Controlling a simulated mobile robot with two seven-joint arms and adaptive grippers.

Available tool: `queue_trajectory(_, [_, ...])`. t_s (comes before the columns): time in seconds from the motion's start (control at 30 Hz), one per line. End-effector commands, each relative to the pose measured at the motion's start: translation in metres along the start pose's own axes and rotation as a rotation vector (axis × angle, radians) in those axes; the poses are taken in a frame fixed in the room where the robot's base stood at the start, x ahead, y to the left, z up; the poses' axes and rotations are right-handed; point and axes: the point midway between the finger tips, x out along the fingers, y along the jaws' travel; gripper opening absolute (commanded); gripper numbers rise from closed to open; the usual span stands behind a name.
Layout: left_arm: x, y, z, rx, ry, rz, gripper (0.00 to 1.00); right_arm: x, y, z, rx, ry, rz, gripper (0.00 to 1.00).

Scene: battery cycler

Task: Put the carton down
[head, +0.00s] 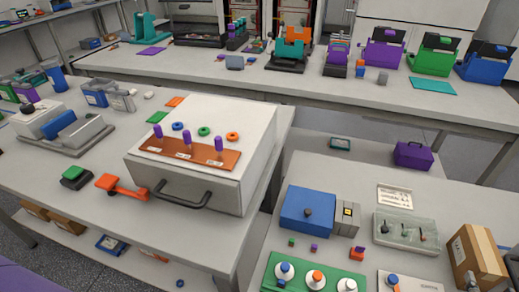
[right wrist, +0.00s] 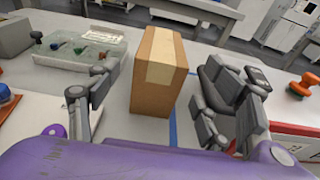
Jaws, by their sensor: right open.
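The brown cardboard carton (head: 478,256) with a paler tape strip stands upright on the grey table at the right edge of the head view. It also stands in the middle of the right wrist view (right wrist: 160,75). My right gripper (right wrist: 165,110) is open, with one finger on each side of the carton in that view. Gaps show between the carton and both fingers. The carton's base appears to rest on the table by a blue line.
Left of the carton are a clear-lidded tray (head: 405,231) and a green rack of white bottles (head: 315,275). A blue box (head: 307,209) stands farther left. In the right wrist view an orange knob (right wrist: 303,85) is at the right. A purple case (head: 413,155) sits behind.

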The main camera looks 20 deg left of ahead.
Motion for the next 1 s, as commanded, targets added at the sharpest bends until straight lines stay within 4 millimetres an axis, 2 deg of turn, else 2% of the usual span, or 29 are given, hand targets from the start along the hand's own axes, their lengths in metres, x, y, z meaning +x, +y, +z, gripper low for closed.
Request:
queue_trajectory(0.03, [-0.002,0.000,-0.003,-0.001,0.004,0.000,0.70,0.011,0.000,0.004,-0.001,-0.005,0.000,0.73])
queue_trajectory(0.13, [-0.004,-0.001,-0.001,-0.002,0.000,-0.002,0.70,0.027,-0.001,0.003,-0.001,-0.004,-0.001,0.73])
queue_trajectory(0.37, [-0.005,0.000,0.000,-0.005,-0.004,-0.001,0.70,0.045,-0.001,0.001,0.001,-0.002,-0.001,0.73])
queue_trajectory(0.63, [-0.007,0.001,-0.003,-0.007,0.000,0.000,0.70,0.083,0.000,0.002,0.000,-0.003,-0.001,0.73])
queue_trajectory(0.73, [-0.007,0.001,-0.003,-0.008,0.001,0.000,0.70,0.090,-0.001,0.001,0.000,-0.002,-0.001,0.73])
queue_trajectory(0.97, [-0.007,0.001,-0.003,-0.008,0.001,0.000,0.70,0.091,-0.001,0.000,0.001,0.000,-0.001,0.73])
queue_trajectory(1.0, [-0.007,0.001,-0.003,-0.008,0.001,0.000,0.70,0.091,-0.001,0.000,0.001,0.000,-0.001,0.69])
